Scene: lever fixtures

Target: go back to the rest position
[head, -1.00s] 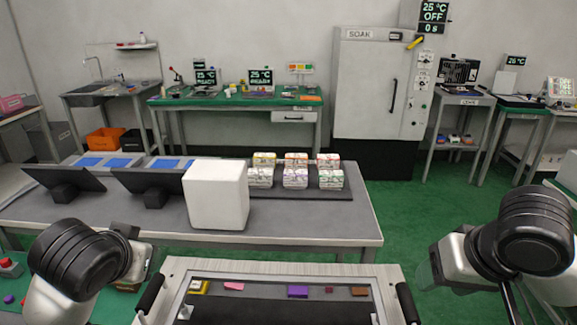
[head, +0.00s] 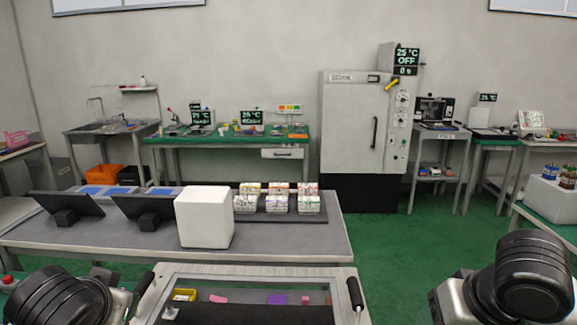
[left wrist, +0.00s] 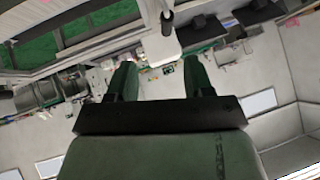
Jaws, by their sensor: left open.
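My left gripper (left wrist: 158,75) shows in the left wrist view with its two dark green fingers apart and nothing between them. The picture there is turned over, with room and ceiling panels beyond the fingers. In the head view my two arms show only as black and white joints in the bottom left and bottom right corners. The left gripper cannot be made out there, and the right gripper is out of view. The tray (head: 250,270) with a pale rim and black handles is in front of me, holding several small coloured pieces.
A grey table (head: 290,244) ahead bears a white box (head: 204,218), dark angled stands and several stacked cartons (head: 277,200). A tall soak cabinet (head: 355,140) with a yellow lever (head: 391,84) stands at the back. Green floor (head: 382,235) is open to the right of the table.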

